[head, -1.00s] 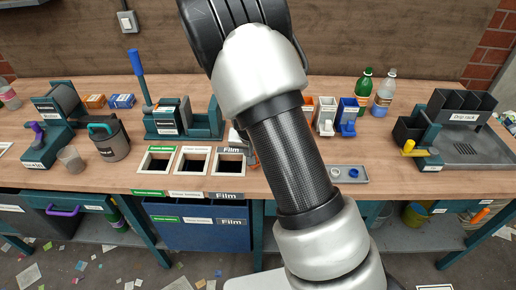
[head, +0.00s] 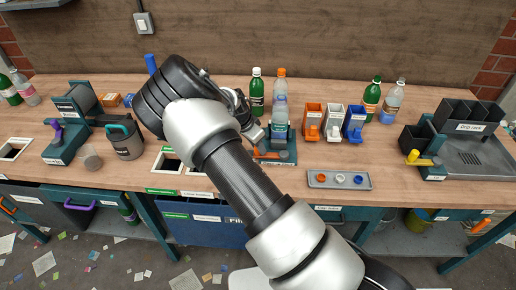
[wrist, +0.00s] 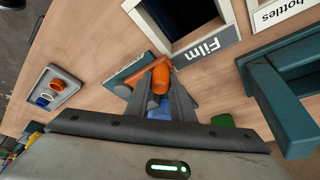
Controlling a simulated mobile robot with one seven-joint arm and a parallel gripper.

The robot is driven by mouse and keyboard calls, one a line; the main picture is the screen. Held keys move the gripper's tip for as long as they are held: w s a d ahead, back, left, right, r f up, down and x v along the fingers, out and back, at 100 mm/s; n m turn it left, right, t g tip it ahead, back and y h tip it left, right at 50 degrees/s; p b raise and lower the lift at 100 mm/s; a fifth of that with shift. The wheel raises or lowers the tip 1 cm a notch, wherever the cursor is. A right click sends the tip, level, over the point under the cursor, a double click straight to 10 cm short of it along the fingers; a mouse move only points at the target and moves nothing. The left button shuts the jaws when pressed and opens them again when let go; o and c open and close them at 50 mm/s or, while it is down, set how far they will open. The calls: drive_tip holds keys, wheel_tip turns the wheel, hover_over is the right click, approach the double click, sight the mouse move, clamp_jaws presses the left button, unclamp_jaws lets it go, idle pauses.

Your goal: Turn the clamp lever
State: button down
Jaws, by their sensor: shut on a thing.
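The clamp (head: 283,143) is a low dark teal block on the bench, with a clear bottle (head: 280,100) with an orange cap standing upright at it. Its orange clamp lever (head: 267,154) is low at the front; in the wrist view the lever (wrist: 161,76) shows between my fingertips. My gripper (wrist: 162,88) is shut on the lever's rounded end. In the head view my gripper (head: 256,134) reaches down just left of the bottle, partly behind my own arm. My fingers hide part of the lever and clamp. A blue patch between the fingers is unclear.
A grey tray (head: 312,183) with small coloured rings lies at right. Orange, white and blue holders (head: 333,123) stand behind it, and a green bottle (head: 257,95) behind the clamp. The Film bin opening (wrist: 190,18) is close by. A drip rack (head: 470,128) is far right.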

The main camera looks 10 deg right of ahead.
drive_tip(key=shift+w, duration=0.15)
idle(0.3)
drive_tip(key=c, duration=1.5)
unclamp_jaws()
drive_tip(key=shift+c, duration=0.2)
drive_tip(key=v, duration=1.7)
drive_tip(key=shift+r, duration=0.25)
